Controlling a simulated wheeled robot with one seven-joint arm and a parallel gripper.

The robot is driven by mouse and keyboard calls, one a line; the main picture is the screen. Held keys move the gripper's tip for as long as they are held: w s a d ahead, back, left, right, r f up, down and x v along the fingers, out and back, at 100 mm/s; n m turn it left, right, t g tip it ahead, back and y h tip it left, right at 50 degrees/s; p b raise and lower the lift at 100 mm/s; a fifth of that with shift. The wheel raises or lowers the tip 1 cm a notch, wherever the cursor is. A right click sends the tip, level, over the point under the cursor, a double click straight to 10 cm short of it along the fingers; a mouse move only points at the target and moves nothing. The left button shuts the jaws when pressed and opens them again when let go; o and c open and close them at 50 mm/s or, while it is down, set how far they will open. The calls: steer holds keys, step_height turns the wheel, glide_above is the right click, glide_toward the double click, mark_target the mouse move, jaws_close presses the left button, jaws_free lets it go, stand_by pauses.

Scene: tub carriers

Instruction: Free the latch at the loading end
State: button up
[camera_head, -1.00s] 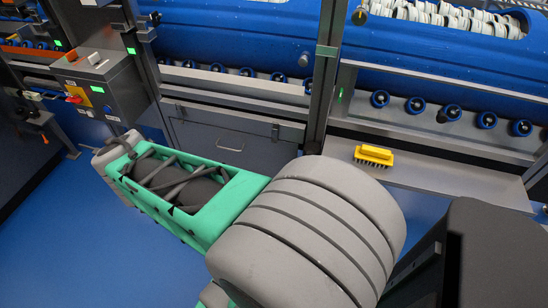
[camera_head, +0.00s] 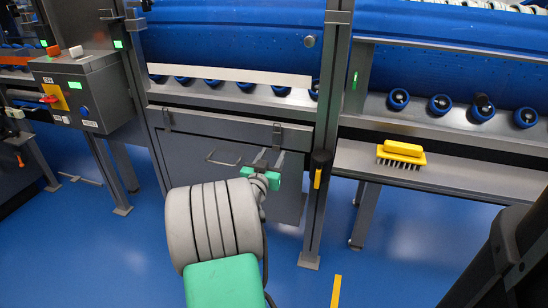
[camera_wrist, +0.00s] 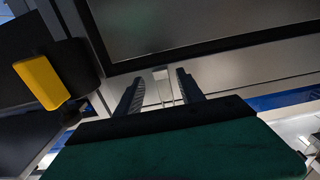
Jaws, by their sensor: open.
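A grey hatch panel (camera_head: 205,145) stands upright under the blue drum. A small metal latch (camera_head: 277,132) sits at its top right, and a similar latch (camera_head: 167,120) at its top left. Nothing visible marks which end is the loading end. My gripper (camera_head: 270,157) is open in front of the panel, just below and left of the right latch. In the wrist view, the two dark fingers of my gripper (camera_wrist: 161,88) stand apart with a small pale metal piece (camera_wrist: 161,78) between them, apparently the right latch. I cannot tell whether they touch it.
A dark post with a black and yellow handle (camera_head: 317,178) stands just right of my gripper; its yellow part (camera_wrist: 40,82) shows in the wrist view. A bar handle (camera_head: 224,160) is left. A yellow brush (camera_head: 401,154) lies on the right ledge. A control box (camera_head: 80,90) stands left.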

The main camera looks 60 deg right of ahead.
mark_target(276, 142)
steer(key=shift+w+d, duration=0.15)
steer(key=shift+d, duration=0.55)
steer(key=shift+w+d, duration=0.1)
steer(key=shift+d, duration=0.55)
steer(key=shift+c, duration=0.5)
jaws_close()
